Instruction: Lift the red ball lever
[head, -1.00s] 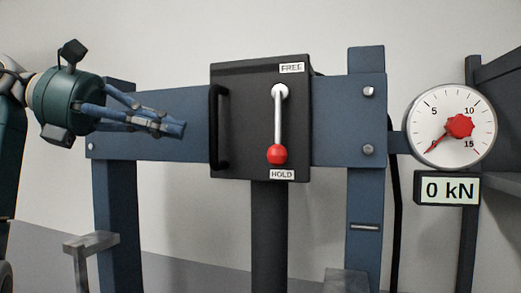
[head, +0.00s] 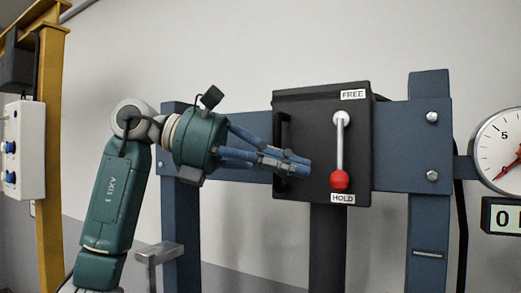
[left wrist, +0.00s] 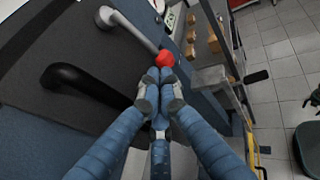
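The lever is a silver arm (head: 340,148) with a red ball (head: 339,179) at its lower end, hanging down beside the HOLD label (head: 342,198). It is mounted on a black box (head: 308,110), with the FREE label (head: 353,95) at the top. My left gripper (head: 305,168) is just left of the red ball, its fingertips together and nothing seen between them. In the left wrist view, the fingertips (left wrist: 159,76) point at the red ball (left wrist: 167,58), which shows just beyond them. Contact cannot be made out. My right gripper is not in view.
A black handle (head: 281,142) stands out from the box's left side, close to my left fingers. The blue frame (head: 428,150) carries the box. A gauge (head: 500,150) is at the right, and a yellow post (head: 50,160) with a control box (head: 24,150) at the left.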

